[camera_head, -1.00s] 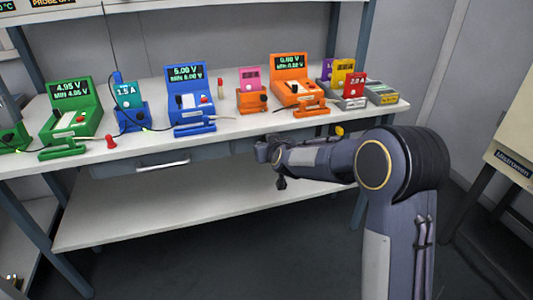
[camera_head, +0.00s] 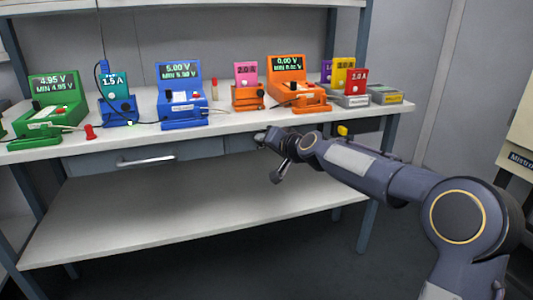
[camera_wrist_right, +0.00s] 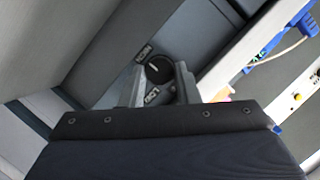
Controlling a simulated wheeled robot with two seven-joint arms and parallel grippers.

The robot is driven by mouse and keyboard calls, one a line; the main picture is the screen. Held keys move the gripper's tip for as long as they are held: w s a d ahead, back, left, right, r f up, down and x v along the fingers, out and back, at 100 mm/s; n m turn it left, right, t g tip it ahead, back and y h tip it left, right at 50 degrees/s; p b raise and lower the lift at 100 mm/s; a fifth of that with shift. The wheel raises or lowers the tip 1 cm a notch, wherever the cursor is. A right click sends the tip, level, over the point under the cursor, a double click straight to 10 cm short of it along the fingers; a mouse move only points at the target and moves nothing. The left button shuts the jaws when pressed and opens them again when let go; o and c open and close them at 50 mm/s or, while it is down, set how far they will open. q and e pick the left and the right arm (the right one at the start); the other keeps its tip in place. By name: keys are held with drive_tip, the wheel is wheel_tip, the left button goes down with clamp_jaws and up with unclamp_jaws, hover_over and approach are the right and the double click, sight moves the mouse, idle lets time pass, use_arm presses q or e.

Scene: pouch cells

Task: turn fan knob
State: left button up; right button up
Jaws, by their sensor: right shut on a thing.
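The fan knob (camera_wrist_right: 159,69) is a round black dial with a white pointer mark. In the head view, my right gripper (camera_head: 266,139) is at the bench's front, just under the tabletop edge. The knob is hidden there behind the gripper. My left gripper is not in view.
Green (camera_head: 52,105), blue (camera_head: 180,100) and orange (camera_head: 288,75) testers stand along the bench top (camera_head: 240,126). A drawer handle (camera_head: 147,160) is left of my gripper. A yellow knob (camera_head: 343,130) is to its right. A lower shelf (camera_head: 180,215) is bare.

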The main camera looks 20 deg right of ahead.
drive_tip(key=shift+f+b, duration=0.15)
drive_tip(key=shift+b, duration=0.2)
drive_tip(key=shift+m, duration=0.3)
drive_tip(key=o, duration=1)
drive_tip(key=shift+v, duration=3.95)
